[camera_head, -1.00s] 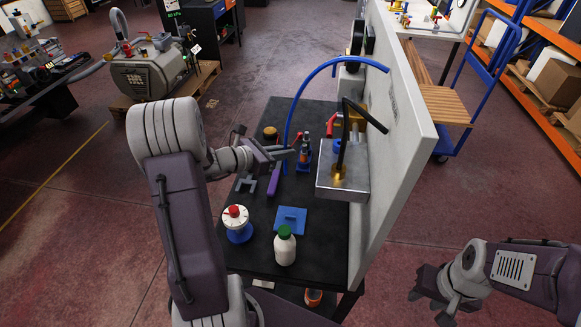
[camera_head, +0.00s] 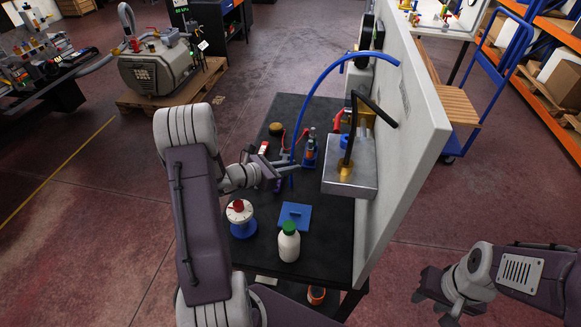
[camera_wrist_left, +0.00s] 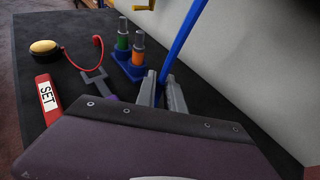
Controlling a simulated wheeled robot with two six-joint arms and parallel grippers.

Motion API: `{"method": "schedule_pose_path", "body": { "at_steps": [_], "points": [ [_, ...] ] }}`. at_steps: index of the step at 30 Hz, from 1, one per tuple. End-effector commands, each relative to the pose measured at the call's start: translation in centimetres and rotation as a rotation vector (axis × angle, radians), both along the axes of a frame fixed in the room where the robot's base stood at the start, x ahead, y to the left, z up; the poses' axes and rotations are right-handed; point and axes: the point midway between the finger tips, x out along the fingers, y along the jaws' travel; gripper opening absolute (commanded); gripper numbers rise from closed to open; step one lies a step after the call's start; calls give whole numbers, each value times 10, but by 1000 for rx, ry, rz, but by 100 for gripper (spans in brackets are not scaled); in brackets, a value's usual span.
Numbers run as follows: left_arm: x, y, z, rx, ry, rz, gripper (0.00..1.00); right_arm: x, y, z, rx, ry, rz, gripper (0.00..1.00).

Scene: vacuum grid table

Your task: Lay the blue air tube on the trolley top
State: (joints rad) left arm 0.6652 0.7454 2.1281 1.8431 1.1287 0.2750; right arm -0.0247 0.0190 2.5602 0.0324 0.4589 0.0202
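The blue air tube (camera_head: 322,82) arcs from the upright white panel and hangs down over a black work top (camera_head: 322,243), which may be the trolley top. In the left wrist view the tube (camera_wrist_left: 183,38) drops between the fingertips of my left gripper (camera_wrist_left: 162,91). My left gripper (camera_head: 290,166) has its fingers parted, one on each side of the hanging tube; no firm grip shows. The tube's lower end is partly hidden by the fingers. My right gripper (camera_head: 432,308) is open and empty at the lower right, away from the work top.
A metal block (camera_head: 350,180) with a black bent hose stands right of the tube. A blue fixture (camera_head: 309,152), red-topped dial (camera_head: 239,212), blue plate (camera_head: 294,216) and green-capped bottle (camera_head: 289,243) stand on the black top. The white panel (camera_head: 408,140) bounds its right side. A blue cart (camera_head: 450,104) stands behind.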

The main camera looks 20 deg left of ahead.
Motion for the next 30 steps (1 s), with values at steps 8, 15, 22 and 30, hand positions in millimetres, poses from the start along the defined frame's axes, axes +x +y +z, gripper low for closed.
{"method": "schedule_pose_path", "body": {
  "at_steps": [8,15,22,30],
  "points": [
    [0,0,1,0,0,0,32,0,0,1,0,0,0,36],
    [-9,7,9,1,-1,3,32,0,0,4,0,0,0,36],
    [-54,34,29,1,-2,7,32,0,0,4,0,0,0,36],
    [-92,55,44,1,-1,3,32,0,0,5,0,0,0,36]
  ]
}}
